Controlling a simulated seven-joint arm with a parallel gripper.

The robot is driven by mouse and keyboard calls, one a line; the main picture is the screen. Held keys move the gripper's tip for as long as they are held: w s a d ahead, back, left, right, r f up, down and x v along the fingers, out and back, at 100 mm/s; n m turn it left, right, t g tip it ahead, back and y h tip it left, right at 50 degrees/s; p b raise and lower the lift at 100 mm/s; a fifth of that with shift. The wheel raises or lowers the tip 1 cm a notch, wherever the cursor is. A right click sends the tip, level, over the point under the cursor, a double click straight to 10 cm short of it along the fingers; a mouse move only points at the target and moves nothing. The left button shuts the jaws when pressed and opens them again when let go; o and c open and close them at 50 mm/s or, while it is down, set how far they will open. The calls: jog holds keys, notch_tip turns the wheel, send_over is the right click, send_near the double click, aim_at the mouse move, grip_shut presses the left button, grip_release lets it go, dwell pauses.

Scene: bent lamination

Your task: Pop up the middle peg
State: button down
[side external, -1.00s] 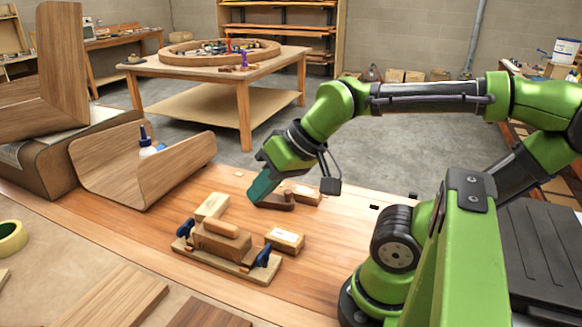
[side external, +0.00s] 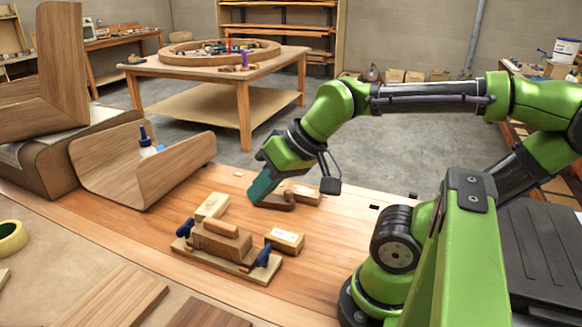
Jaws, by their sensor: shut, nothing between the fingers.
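My gripper (side external: 262,188) is teal and points down and to the left, with its tip at a dark brown wooden block (side external: 276,205) on the workbench (side external: 330,235). Its fingers look shut with nothing between them. I cannot tell whether the tip touches the block. A small rounded knob (side external: 288,194) shows by this block; I cannot tell whether it is a peg. No middle peg can be told for sure, and the gripper hides part of the area behind it.
A clamped wooden form (side external: 222,243) with blue clamps stands in front. Bent wood panels (side external: 180,172) and a glue bottle (side external: 145,140) stand left.

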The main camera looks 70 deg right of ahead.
jog(key=w+d+f+m+g, duration=0.2)
jog(key=w+d+f+m, duration=0.25)
jog(key=d, duration=0.25)
jog(key=m+t, duration=0.4)
jog(key=m, duration=1.2)
send_over(282, 185)
notch_tip(282, 185, down, 9)
jog(key=shift+d+f, duration=0.15)
jog(key=shift+f, duration=0.05)
jog(key=shift+f, duration=0.1)
jog(key=shift+f, duration=4.3)
jog(key=shift+f, duration=0.1)
